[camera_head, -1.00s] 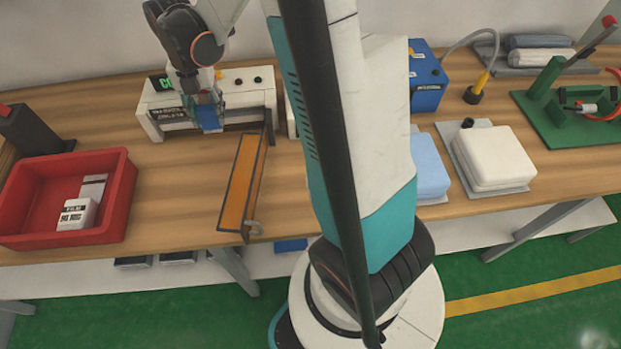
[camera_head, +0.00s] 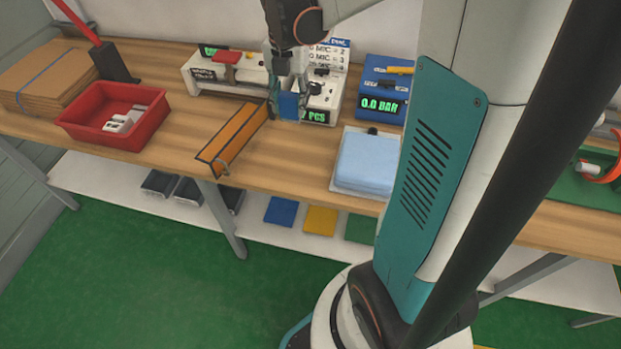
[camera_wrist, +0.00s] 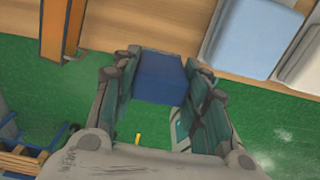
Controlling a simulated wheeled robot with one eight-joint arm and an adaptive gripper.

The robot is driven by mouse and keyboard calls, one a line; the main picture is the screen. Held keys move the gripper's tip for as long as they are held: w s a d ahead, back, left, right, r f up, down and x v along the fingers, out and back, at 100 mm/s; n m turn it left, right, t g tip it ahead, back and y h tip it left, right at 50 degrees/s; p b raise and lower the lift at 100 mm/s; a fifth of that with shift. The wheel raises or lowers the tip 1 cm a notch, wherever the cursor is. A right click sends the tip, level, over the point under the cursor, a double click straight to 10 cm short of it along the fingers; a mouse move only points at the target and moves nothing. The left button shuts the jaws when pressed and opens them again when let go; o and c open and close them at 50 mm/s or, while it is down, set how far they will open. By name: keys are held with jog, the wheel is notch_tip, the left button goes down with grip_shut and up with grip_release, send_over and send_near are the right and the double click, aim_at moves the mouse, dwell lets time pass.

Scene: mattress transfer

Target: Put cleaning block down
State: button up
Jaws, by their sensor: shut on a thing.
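My gripper (camera_head: 289,98) is shut on the cleaning block (camera_head: 288,106), a small blue block. In the head view it is held above the table's back part, in front of the counting machines. In the wrist view the blue block (camera_wrist: 161,78) sits between the two fingers of my gripper (camera_wrist: 160,85), with wood and green floor behind it. I cannot tell the exact height of the block above the table (camera_head: 285,150).
An orange-topped rail (camera_head: 233,137) lies left of the gripper, and a light-blue mattress (camera_head: 367,160) on a plate lies to the right. A red bin (camera_head: 112,137) with white boxes, cardboard (camera_head: 45,75) and a blue gauge box (camera_head: 385,90) stand around. Wood between rail and mattress is clear.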

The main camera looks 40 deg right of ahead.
notch_tip(320, 180, down, 20)
jog(key=b, duration=0.7)
jog(key=shift+s, duration=0.1)
jog(key=shift+f, duration=0.1)
jog(key=o, duration=1.3)
notch_tip(320, 180, up, 12)
jog(key=p, duration=0.4)
jog(key=shift+r, duration=0.2)
